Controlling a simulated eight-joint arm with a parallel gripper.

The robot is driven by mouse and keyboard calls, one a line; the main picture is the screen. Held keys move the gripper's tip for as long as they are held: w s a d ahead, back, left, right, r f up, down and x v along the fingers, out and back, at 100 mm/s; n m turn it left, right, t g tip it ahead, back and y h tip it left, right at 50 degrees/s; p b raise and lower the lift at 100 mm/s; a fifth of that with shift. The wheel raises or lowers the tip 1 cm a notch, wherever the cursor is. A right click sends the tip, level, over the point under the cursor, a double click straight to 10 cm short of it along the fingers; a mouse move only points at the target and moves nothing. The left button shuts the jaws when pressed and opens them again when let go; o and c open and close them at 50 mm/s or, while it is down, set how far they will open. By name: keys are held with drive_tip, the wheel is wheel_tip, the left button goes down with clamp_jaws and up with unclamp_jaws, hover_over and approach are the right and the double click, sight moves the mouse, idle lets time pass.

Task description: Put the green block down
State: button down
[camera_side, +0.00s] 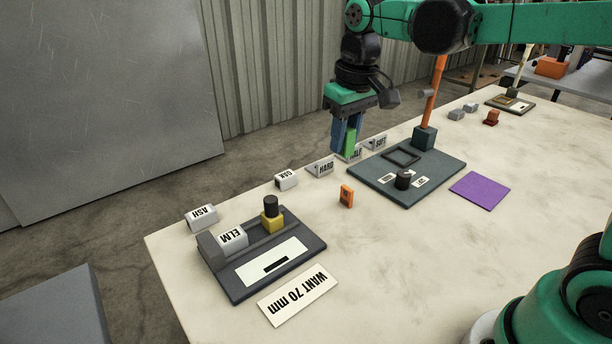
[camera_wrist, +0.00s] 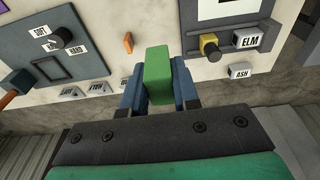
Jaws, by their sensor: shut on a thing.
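My gripper (camera_side: 347,134) points down above the far edge of the table (camera_side: 400,238), near the row of small labelled signs. Its blue fingers are shut on the green block (camera_side: 350,140). In the wrist view the green block (camera_wrist: 157,72) sits between the two blue fingers (camera_wrist: 158,84) and sticks out past their tips. The side view shows the block partly covered by a finger. I cannot tell whether the block touches anything below it.
A dark board (camera_side: 446,167) with a square frame and a knob stands right of the gripper. An orange piece (camera_side: 346,196), a yellow block (camera_side: 271,222) on a dark fixture (camera_side: 226,282), and a purple square (camera_side: 480,191) are on the table. Its front middle is clear.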

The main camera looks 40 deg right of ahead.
drive_tip(key=w+d+f+m, duration=0.1)
drive_tip(key=w+d+m, duration=0.15)
drive_tip(key=d, duration=0.55)
drive_tip(key=w+d+m, duration=0.1)
drive_tip(key=d+m, duration=0.3)
drive_tip(key=d, duration=0.4)
drive_tip(key=m+g+h, duration=0.1)
drive_tip(key=m, duration=1)
hover_over(500, 177)
wheel_tip(500, 177, down, 8)
drive_tip(key=shift+m, duration=0.25)
wheel_tip(500, 177, down, 8)
drive_tip(key=shift+a+f, duration=0.1)
drive_tip(key=shift+a, duration=0.05)
drive_tip(key=c, duration=0.7)
unclamp_jaws()
drive_tip(key=shift+f, duration=0.1)
drive_tip(key=shift+o, duration=0.2)
